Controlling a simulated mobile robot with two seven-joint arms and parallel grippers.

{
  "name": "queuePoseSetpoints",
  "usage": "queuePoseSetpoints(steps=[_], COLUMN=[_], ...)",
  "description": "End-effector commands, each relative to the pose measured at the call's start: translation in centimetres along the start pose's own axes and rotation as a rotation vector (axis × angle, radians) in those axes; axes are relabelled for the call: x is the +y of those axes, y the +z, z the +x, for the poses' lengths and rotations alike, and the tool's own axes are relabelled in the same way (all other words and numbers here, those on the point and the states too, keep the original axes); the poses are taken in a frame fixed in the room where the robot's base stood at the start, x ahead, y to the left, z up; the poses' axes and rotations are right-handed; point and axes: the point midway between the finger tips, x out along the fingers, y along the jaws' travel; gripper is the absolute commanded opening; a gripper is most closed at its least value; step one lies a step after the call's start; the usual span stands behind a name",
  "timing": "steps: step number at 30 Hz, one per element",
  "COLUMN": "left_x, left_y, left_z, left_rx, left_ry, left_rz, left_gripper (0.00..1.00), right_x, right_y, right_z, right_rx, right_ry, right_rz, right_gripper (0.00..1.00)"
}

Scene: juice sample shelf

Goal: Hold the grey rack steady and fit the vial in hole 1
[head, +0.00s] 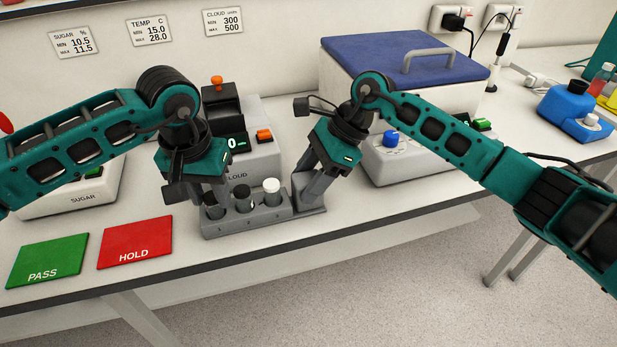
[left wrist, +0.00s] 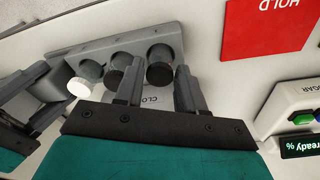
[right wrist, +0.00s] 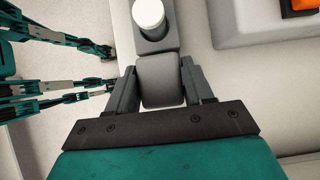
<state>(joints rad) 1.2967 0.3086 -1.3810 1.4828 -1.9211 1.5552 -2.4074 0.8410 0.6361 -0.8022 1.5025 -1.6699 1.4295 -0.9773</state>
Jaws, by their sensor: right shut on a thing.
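The grey rack (head: 245,222) stands near the table's front edge, with three capped vials upright in a row. The left vial (head: 213,207) has a dark cap, the middle vial (head: 242,197) a dark cap, and the right vial (head: 272,190) a white cap. My left gripper (head: 211,198) is open, its fingers on either side of the left vial; the left wrist view shows this vial's dark cap (left wrist: 160,75) between them. My right gripper (right wrist: 160,78) is shut on the block at the rack's right end (right wrist: 161,82). Hole numbers cannot be read.
The CLOUD instrument (head: 263,160) stands close behind the rack. A red HOLD mat (head: 135,243) and a green PASS mat (head: 47,262) lie to the left. A blue-lidded box (head: 405,65) and another instrument (head: 410,165) stand to the right.

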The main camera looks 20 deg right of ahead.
Motion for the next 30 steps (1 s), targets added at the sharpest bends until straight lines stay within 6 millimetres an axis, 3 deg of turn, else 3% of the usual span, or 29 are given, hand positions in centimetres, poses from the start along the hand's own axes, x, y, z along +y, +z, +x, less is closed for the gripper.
queuePoseSetpoints(steps=[6,17,30], left_x=[0.0,0.0,0.0], left_y=[0.0,-0.1,-0.1], left_z=[0.0,-0.8,-9.5], left_rx=[0.000,0.003,0.004], left_ry=[0.000,0.000,0.000], left_rz=[0.000,0.000,0.001], left_gripper=[0.60,0.60,0.60], right_x=[0.0,0.0,0.0], right_y=[0.1,0.1,0.1], right_z=[-0.1,-0.1,-0.1], right_rx=[-0.002,-0.002,-0.002], right_ry=[-0.001,-0.001,-0.001], right_rz=[-0.001,-0.001,-0.001], right_gripper=[0.32,0.32,0.32])
